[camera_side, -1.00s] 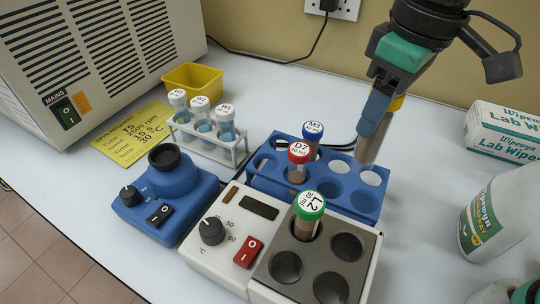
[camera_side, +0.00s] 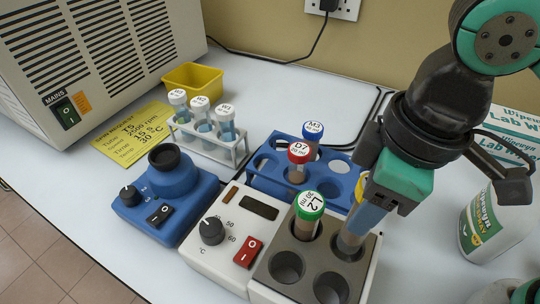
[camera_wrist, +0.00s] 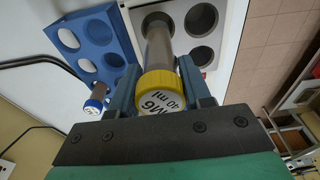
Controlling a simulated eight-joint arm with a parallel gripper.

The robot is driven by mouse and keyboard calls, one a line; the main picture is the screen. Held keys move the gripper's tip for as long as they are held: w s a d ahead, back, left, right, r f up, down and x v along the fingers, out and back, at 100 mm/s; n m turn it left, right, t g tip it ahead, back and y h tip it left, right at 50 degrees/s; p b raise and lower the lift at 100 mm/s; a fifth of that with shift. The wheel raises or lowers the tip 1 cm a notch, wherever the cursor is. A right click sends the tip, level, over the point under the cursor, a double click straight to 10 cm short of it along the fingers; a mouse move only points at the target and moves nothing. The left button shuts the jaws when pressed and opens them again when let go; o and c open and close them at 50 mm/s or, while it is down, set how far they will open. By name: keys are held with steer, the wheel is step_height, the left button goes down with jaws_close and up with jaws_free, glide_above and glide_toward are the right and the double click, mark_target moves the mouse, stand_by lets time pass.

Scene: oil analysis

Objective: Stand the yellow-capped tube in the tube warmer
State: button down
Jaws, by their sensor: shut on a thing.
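My gripper (camera_side: 378,202) is shut on the yellow-capped tube (camera_side: 350,240), just below its cap, and holds it slightly tilted. The yellow cap (camera_wrist: 160,91) faces the wrist camera, with the tube (camera_wrist: 159,45) running away from it. The tube warmer (camera_side: 264,267) is a white box with a grey block of wells. The tube's lower end is at the back right well; I cannot tell how deep it sits. The green-capped tube (camera_side: 308,217) stands in the back left well. The two front wells (camera_side: 286,266) are empty.
The blue rack (camera_side: 267,183) behind the warmer holds a red-capped tube (camera_side: 298,163) and a blue-capped tube (camera_side: 312,140). A blue mixer (camera_side: 170,190) stands left of the warmer. A white bottle (camera_side: 478,225) and a wipes box (camera_side: 510,130) stand on the right.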

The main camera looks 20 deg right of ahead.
steer(key=shift+f, duration=2.75)
steer(key=shift+c, duration=1.5)
jaws_free()
steer(key=shift+r, duration=0.1)
steer(key=shift+s+d+r, duration=0.1)
steer(key=shift+d+r, duration=0.05)
steer(key=shift+r, duration=1.15)
steer(key=shift+s+d+r, duration=0.1)
steer(key=shift+r, duration=1.2)
steer(key=w+d+f+m+t, duration=0.1)
steer(key=w+d+m+t, duration=0.2)
steer(key=d, duration=0.6)
steer(key=w+d+f+m+t+h, duration=0.1)
steer(key=w+d+m+t, duration=0.2)
steer(key=d, duration=0.6)
steer(key=w+m, duration=0.2)
steer(key=m, duration=0.1)
steer(key=shift+w, duration=0.25)
